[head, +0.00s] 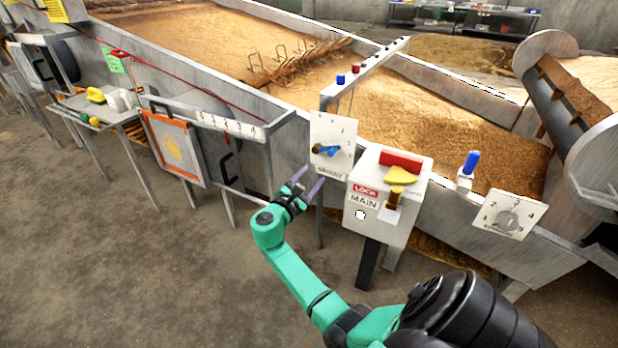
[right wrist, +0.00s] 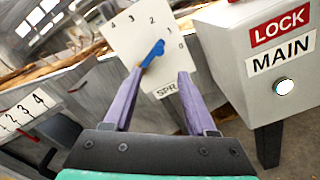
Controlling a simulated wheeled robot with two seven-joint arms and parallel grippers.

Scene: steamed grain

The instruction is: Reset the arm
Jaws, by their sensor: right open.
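My right arm is green and reaches in from the bottom right of the head view. Its right gripper (head: 308,182) is open and empty, with its purple fingers just in front of and below a white dial plate (head: 333,133) with a blue knob (head: 328,150). In the right wrist view the two fingers (right wrist: 158,82) stand apart. The blue knob (right wrist: 153,54) shows between and beyond the fingertips, and I see no grip on it. The knob's pointer lies between the numbers on the plate (right wrist: 135,32). My left gripper is not in view.
A white LOCK MAIN box (head: 390,195) with a yellow handle stands just right of the gripper. A numbered dial plate (head: 508,213) and a blue lever (head: 470,163) are further right. An orange-framed panel (head: 175,148) is at left. Long grain troughs lie behind; the floor (head: 130,270) at front left is clear.

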